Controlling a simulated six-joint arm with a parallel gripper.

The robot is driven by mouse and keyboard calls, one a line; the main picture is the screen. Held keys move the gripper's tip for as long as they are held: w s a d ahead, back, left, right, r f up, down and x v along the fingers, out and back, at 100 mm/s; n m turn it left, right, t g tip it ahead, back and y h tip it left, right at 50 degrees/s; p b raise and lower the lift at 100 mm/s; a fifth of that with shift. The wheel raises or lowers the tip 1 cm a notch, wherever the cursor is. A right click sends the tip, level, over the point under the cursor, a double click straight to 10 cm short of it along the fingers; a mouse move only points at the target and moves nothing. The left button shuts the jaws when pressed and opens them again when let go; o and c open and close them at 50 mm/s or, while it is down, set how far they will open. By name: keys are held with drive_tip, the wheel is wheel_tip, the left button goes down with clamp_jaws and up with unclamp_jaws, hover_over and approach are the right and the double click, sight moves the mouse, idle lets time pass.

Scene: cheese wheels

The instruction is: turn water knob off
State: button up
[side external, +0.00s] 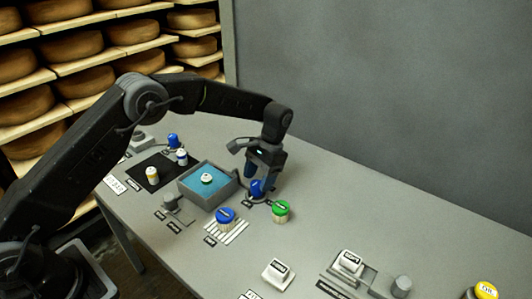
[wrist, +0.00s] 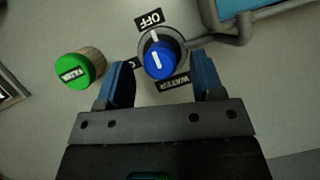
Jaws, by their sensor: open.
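The blue water knob (wrist: 161,56) sits on a dark round base with labels reading OFF and WATER around it. Its white pointer line is turned toward the OFF label (wrist: 149,19) side, though the exact setting is hard to tell. In the side external view the knob (side external: 257,188) stands just right of the basin, under my gripper. My gripper (wrist: 158,80) is open, with one blue-padded finger on each side of the knob's near edge and visible gaps between. In the side external view my gripper (side external: 264,178) points down at the knob.
A green-capped jar (wrist: 75,71) stands close left of the knob in the wrist view. A grey basin with blue inside (side external: 183,187) and a blue-lidded jar (side external: 225,216) on a striped rack are nearby. The table's right back area is clear.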

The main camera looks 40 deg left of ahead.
drive_tip(key=v, duration=1.1)
drive_tip(key=shift+r, duration=0.3)
drive_tip(key=shift+w, duration=0.1)
drive_tip(key=s+a+r+n+t, duration=0.1)
drive_tip(key=s+a+r+t, duration=0.1)
drive_tip(key=s+r, duration=0.5)
drive_tip(key=s+a+r+t, duration=0.25)
drive_tip(key=s+r, duration=0.25)
drive_tip(key=r, duration=0.3)
drive_tip(key=s+f+t, duration=0.2)
drive_tip(key=s, duration=0.9)
drive_tip(key=s+a+f+n+t+h, duration=0.1)
drive_tip(key=s+f+t, duration=0.2)
drive_tip(key=s, duration=0.7)
drive_tip(key=shift+s+a, duration=0.3)
drive_tip(key=shift+s, duration=0.1)
